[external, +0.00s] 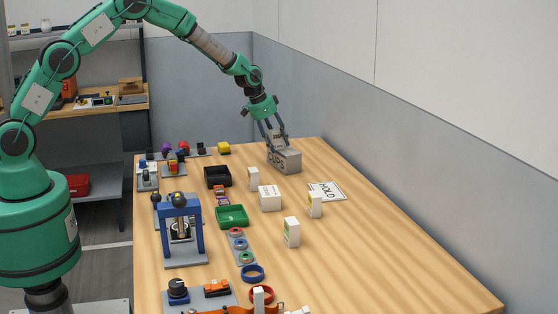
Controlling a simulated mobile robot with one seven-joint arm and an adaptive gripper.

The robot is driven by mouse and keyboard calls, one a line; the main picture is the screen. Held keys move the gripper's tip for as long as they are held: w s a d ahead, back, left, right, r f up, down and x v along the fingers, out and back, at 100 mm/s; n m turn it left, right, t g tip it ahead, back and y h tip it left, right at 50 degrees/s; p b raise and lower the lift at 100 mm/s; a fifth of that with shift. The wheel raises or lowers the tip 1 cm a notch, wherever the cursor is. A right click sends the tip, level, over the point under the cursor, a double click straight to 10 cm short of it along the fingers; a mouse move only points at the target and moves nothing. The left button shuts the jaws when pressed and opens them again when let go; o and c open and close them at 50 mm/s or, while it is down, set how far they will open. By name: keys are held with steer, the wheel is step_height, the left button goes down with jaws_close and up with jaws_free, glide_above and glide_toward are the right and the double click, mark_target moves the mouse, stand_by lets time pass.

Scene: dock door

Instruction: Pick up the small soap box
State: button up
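My gripper (276,150) points down at the far end of the table, at the grey box marked CUPS (288,161). Its fingers look apart, with a small greyish surface between or behind them. I cannot tell if they grip it, or if it is part of the CUPS box. Several small white boxes stand on the table: an upright one (254,179), a wider one with dark print (270,198), one with a yellow mark (315,204) and one with a green mark (291,232). Their labels are too small to tell which is the soap box.
A HOLD sign (326,191) lies right of the boxes. A black bin (217,177), a green bin (232,216) and a blue press (181,230) stand to the left. A wall runs along the right. The table's right front is clear.

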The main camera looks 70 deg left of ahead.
mark_target(277, 131)
steer(key=c, duration=0.8)
steer(key=shift+o, duration=0.2)
steer(key=shift+r, duration=0.1)
steer(key=shift+r, duration=0.75)
step_height(277, 131, up, 2)
steer(key=shift+r+p, duration=0.1)
steer(key=shift+p, duration=0.3)
steer(key=s+d, duration=0.2)
steer(key=s, duration=0.5)
steer(key=s+d+r, duration=0.1)
steer(key=s, duration=0.7)
steer(key=shift+s+d+p, duration=0.25)
steer(key=shift+d+p, duration=0.05)
steer(key=shift+d, duration=0.1)
steer(key=shift+r, duration=0.1)
